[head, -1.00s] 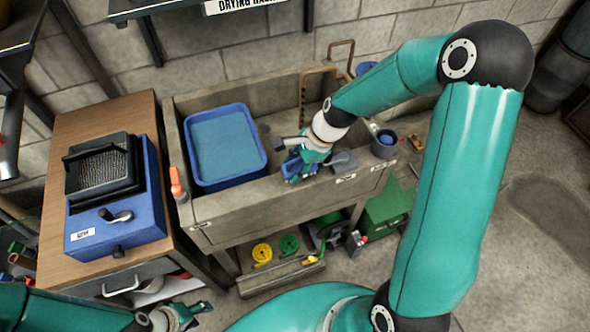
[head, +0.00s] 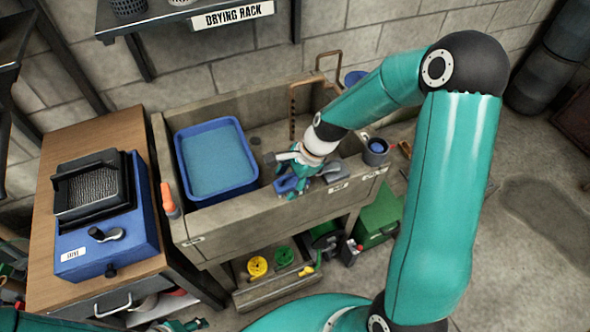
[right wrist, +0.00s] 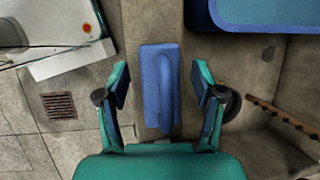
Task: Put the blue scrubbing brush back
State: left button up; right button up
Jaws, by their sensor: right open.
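The blue scrubbing brush (right wrist: 160,88), a blue block with a raised handle, lies on the concrete front rim of the sink in the right wrist view. In the head view it shows as a small blue patch (head: 284,185), partly covered by my right gripper. My right gripper (head: 293,182) is open. In the right wrist view its fingers (right wrist: 162,82) stand on both sides of the brush, with a gap on each side. My left gripper (head: 184,326) shows only in part at the bottom edge of the head view; its jaws cannot be made out.
A blue tub (head: 183,170) of water sits in the left of the concrete sink (head: 240,225). An orange-topped bottle (head: 168,199) stands at the sink's left front corner. A cup with blue inside (head: 376,150) is at the right. A labelled drying rack (head: 200,22) hangs above.

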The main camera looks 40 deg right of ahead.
jog(key=v, duration=1.1)
jog(key=shift+r, duration=0.25)
jog(key=shift+s+d, duration=0.1)
